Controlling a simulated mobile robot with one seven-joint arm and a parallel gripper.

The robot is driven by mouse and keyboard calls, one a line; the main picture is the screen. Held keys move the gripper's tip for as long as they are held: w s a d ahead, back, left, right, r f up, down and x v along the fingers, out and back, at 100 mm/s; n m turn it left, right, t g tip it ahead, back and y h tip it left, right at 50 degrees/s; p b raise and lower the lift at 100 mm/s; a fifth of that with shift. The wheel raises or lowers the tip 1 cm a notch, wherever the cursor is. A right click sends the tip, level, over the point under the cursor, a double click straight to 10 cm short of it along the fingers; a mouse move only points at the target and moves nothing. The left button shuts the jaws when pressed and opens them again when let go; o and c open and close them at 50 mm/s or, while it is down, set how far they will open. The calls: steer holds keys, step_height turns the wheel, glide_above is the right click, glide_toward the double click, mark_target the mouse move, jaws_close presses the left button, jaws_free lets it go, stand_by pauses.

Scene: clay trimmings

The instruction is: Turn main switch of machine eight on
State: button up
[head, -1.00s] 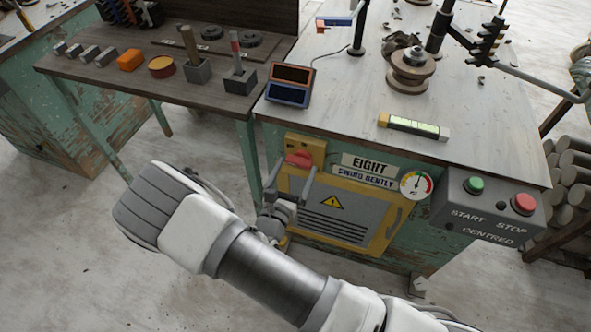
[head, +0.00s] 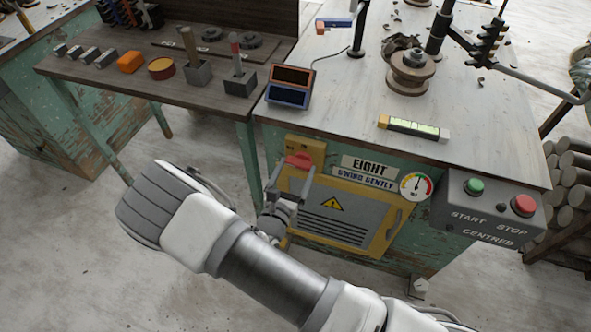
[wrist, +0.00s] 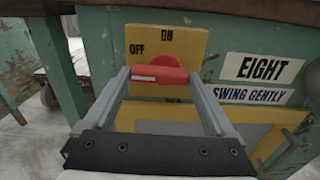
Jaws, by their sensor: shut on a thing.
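The main switch is a red knob (head: 299,160) on a yellow plate (head: 317,148) at the front left of machine eight. In the wrist view the red knob (wrist: 163,72) lies about level, its white-marked end to the left, on the OFF side. ON is printed above it on the yellow plate (wrist: 190,45). My gripper (head: 293,169) is shut on the knob, one finger at each end; it also shows in the wrist view (wrist: 158,78). The EIGHT sign (head: 369,163) is to the right.
A round gauge (head: 416,186) and a grey START/STOP box (head: 488,205) are right of the switch. A dark side table (head: 215,110) with small items stands to the left.

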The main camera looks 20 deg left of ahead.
steer(key=m, duration=0.4)
steer(key=shift+r, duration=0.1)
steer(key=m, duration=0.4)
steer(key=shift+d+m, duration=0.15)
steer(key=shift+m, duration=0.15)
steer(key=m+b, duration=0.2)
steer(key=m, duration=0.3)
steer(key=shift+s, duration=0.1)
steer(key=shift+d+r+m+b, duration=0.15)
steer(key=shift+m+b, duration=0.75)
steer(key=shift+m, duration=1)
steer(key=o, duration=1.1)
steer(key=shift+c, duration=0.2)
steer(key=shift+s, duration=0.1)
